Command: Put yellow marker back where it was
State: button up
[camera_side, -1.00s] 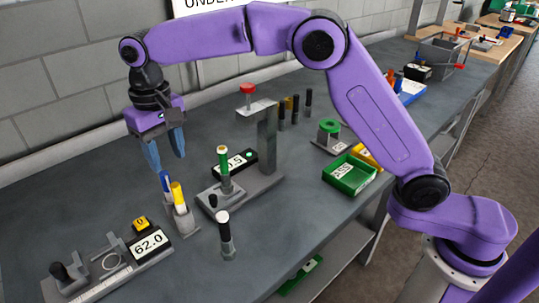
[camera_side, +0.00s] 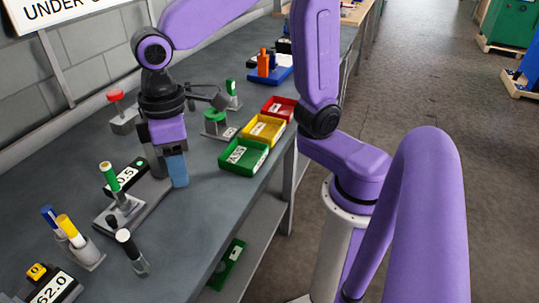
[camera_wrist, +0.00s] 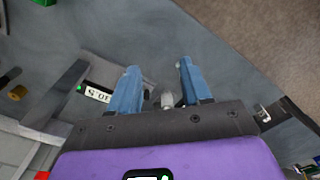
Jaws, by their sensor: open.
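The yellow marker (camera_side: 69,230) stands tilted in a small grey holder (camera_side: 90,258) beside a blue-capped marker (camera_side: 50,217), at the left of the side view. My gripper (camera_side: 168,180) is open and points down, right of the green-topped marker (camera_side: 110,177) and well away from the yellow one. Its two blue fingers (camera_wrist: 158,75) are apart in the wrist view, with no marker held between them. A small grey knob-like part (camera_wrist: 167,100) shows between the fingers there. The yellow marker cannot be made out in the wrist view.
A red-knobbed grey stand (camera_side: 115,96) is behind. Green (camera_side: 243,157), yellow (camera_side: 264,130) and red (camera_side: 280,107) trays line the right edge.

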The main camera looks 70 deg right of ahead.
jog(key=s+d+f+n, duration=0.2)
jog(key=s+d, duration=0.4)
jog(key=s, duration=0.1)
jog(key=s+d+f+n, duration=0.2)
jog(key=s+d, duration=0.5)
jog(key=shift+d+f, duration=0.25)
dwell(0.4)
